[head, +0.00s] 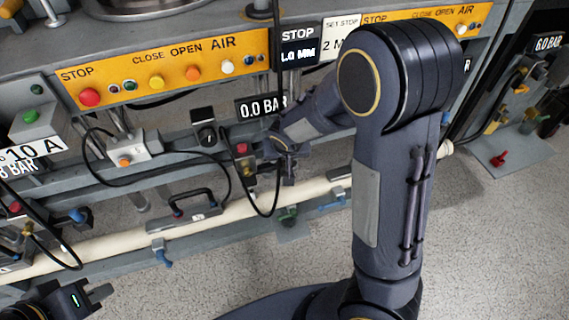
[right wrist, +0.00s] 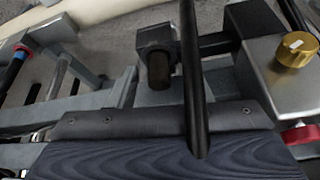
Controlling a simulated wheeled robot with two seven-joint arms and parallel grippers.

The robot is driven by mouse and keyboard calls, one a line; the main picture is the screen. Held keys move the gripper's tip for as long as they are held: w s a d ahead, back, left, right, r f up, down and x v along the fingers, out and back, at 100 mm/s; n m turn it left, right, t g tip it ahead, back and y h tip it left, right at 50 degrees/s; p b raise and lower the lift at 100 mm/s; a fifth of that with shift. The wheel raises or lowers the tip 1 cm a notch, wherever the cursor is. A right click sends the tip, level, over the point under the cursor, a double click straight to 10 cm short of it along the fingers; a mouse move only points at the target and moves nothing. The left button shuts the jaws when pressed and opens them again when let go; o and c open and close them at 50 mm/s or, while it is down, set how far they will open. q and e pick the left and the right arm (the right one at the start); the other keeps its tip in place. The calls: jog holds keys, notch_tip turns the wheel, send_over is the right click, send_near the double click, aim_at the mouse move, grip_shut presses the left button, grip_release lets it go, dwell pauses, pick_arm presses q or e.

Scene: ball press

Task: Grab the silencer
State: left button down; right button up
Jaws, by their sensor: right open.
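A short dark cylinder (right wrist: 159,68) hangs under a black fitting in the right wrist view. It may be the silencer, but I cannot be sure. It sits beside a grey valve block (right wrist: 262,68) with a gold knob (right wrist: 297,46) and a red knob (right wrist: 300,134). My right gripper (head: 287,170) is open beside this valve in the head view, just right of its gold part (head: 247,166). The dark gripper housing fills the bottom of the right wrist view. My left gripper (head: 90,297) is at the bottom left, away from the valve; its jaws are unclear.
A black hose (right wrist: 193,85) crosses in front of the fitting. A yellow button panel (head: 175,72) runs above, with a 0.0 BAR display (head: 262,106) below it. A pale pipe (head: 120,243) runs along the frame. My right arm hides part of the right side.

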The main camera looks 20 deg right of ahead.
jog(key=shift+c, duration=0.3)
grip_shut()
